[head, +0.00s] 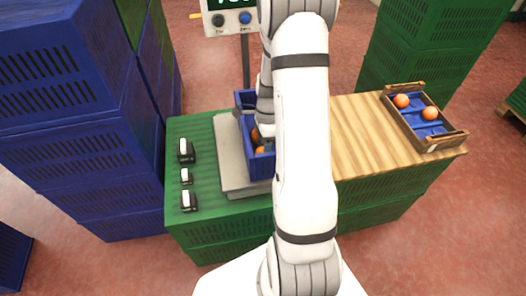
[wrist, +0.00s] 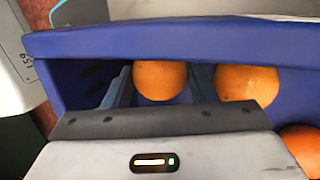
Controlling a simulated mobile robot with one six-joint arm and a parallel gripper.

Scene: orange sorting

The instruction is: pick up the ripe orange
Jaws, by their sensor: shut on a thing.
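In the wrist view my gripper (wrist: 161,84) has one finger on each side of an orange (wrist: 160,72) and is shut on it, inside the blue crate (wrist: 180,38). The orange is fully orange-coloured. A second orange (wrist: 246,82) lies just right of the right finger. A third orange (wrist: 302,148) is cut off at the right edge. In the head view the blue crate (head: 258,165) stands on the scale, with oranges (head: 256,134) partly showing. My arm hides the gripper's fingertips there.
The grey scale (head: 232,165) rests on a green crate table (head: 205,135) with small black-and-white weights (head: 187,175). A wooden tray (head: 408,125) at right holds two oranges (head: 430,113) in blue cells. Blue crates (head: 70,130) stack at left.

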